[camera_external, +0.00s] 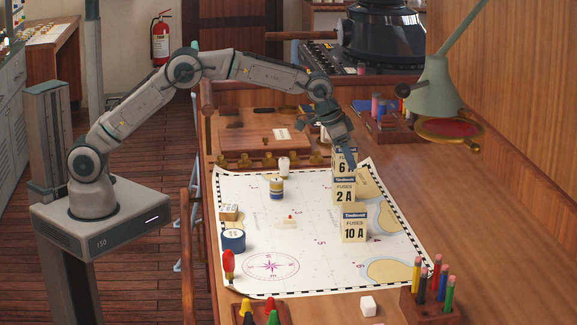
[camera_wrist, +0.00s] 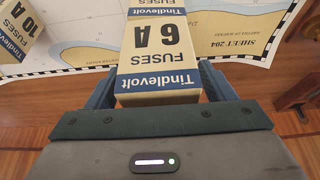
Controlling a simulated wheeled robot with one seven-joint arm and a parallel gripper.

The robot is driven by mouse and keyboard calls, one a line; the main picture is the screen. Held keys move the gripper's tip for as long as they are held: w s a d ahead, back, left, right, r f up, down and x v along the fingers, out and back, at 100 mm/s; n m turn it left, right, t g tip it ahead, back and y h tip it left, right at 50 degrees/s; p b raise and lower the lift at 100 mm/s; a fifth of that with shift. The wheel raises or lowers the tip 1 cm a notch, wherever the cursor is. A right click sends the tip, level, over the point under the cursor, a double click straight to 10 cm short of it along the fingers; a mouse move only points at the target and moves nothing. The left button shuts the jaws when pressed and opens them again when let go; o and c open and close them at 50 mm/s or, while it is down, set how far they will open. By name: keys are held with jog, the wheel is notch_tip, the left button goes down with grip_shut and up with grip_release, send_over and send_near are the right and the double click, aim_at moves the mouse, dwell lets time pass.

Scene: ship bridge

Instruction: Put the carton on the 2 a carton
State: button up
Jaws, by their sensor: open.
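The 6 A carton (camera_external: 345,165) is cream with a blue band. It appears to rest on top of the 2 A carton (camera_external: 344,192), their fronts lined up. In the wrist view the 6 A carton (camera_wrist: 158,45) lies between my fingers, and a strip of another blue-banded front, likely the 2 A carton (camera_wrist: 157,17), shows just beyond it. My gripper (camera_external: 349,158) is open around the top of the 6 A carton; whether the fingers touch it cannot be told. The 10 A carton (camera_external: 354,226) stands apart on the chart, nearer the external camera.
The chart (camera_external: 330,262) covers much of the desk. Pencils in a holder (camera_external: 430,306) are front right. A green lamp (camera_external: 435,88) hangs at right.

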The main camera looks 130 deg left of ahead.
jog(key=b+v, duration=0.1)
jog(key=v, duration=1)
jog(key=shift+r, duration=0.15)
jog(key=shift+d, duration=0.1)
jog(key=s+d+r+m+h, duration=0.15)
jog(key=s+d, duration=0.25)
jog(key=d, duration=1)
jog(key=s+d+r+m, duration=0.2)
jog(key=s+d+m, duration=0.15)
jog(key=d, duration=1.05)
jog(key=s+d+f+m, duration=0.1)
jog(key=s+d+f, duration=0.2)
jog(key=s+d, duration=0.2)
jog(key=s+d+f+m+h, duration=0.1)
jog(key=s+d+f, duration=0.2)
jog(key=s+d, duration=0.3)
jog(key=s+d+f+m, duration=0.2)
jog(key=s+d, duration=0.3)
jog(key=s, duration=0.4)
jog(key=shift+s+d+f+h, duration=0.15)
jog(key=shift+s+f+h, duration=0.25)
jog(key=shift+f, duration=0.45)
